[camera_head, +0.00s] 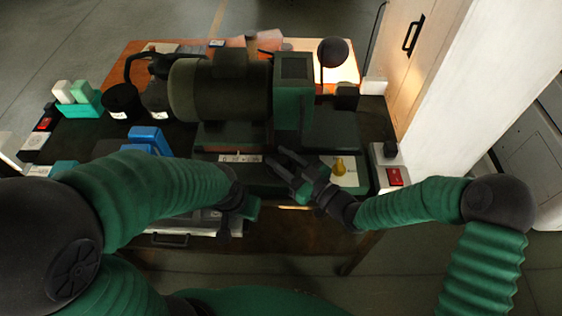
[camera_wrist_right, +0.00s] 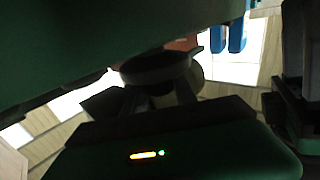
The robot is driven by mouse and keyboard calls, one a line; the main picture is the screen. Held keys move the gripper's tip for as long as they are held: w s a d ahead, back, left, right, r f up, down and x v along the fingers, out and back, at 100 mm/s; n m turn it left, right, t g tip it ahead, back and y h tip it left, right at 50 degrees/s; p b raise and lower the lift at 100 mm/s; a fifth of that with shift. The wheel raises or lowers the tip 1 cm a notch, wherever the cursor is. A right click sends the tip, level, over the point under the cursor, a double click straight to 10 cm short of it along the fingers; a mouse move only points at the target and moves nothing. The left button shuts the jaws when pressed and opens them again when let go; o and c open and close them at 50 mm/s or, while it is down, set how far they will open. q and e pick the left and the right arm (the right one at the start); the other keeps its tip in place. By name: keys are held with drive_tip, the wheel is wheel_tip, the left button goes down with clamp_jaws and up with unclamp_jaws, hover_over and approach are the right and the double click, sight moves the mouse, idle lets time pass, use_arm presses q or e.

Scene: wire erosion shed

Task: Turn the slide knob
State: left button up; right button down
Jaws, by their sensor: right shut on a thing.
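The lathe-like machine (camera_head: 225,88), with a dark green body, stands on the bench. My right gripper (camera_head: 284,163) is at the front of the machine, beside a white scale strip (camera_head: 240,158). In the right wrist view a dark round knob (camera_wrist_right: 155,68) sits between the fingers, and the gripper is shut on it. I take it to be the slide knob. In the head view the fingers and the dark background hide it. My left gripper (camera_head: 245,208) hangs at the bench's front edge, away from the knob; its jaws are too dark to read.
A yellow knob (camera_head: 339,167) on a pale plate is just right of my right gripper. A red switch (camera_head: 394,177) is further right. A blue object (camera_head: 150,138) and a teal holder (camera_head: 80,103) stand at the left. A white wall closes the right side.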

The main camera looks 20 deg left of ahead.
drive_tip(key=shift+n+g+y+b, duration=0.85)
drive_tip(key=shift+n+g, duration=1.25)
drive_tip(key=shift+g, duration=0.9)
drive_tip(key=shift+r, duration=0.1)
drive_tip(key=c, duration=1)
unclamp_jaws()
drive_tip(key=d, duration=0.5)
drive_tip(key=d+b, duration=0.1)
drive_tip(key=d, duration=0.5)
drive_tip(key=s+d+b, duration=0.1)
drive_tip(key=d, duration=0.5)
drive_tip(key=shift+a, duration=0.1)
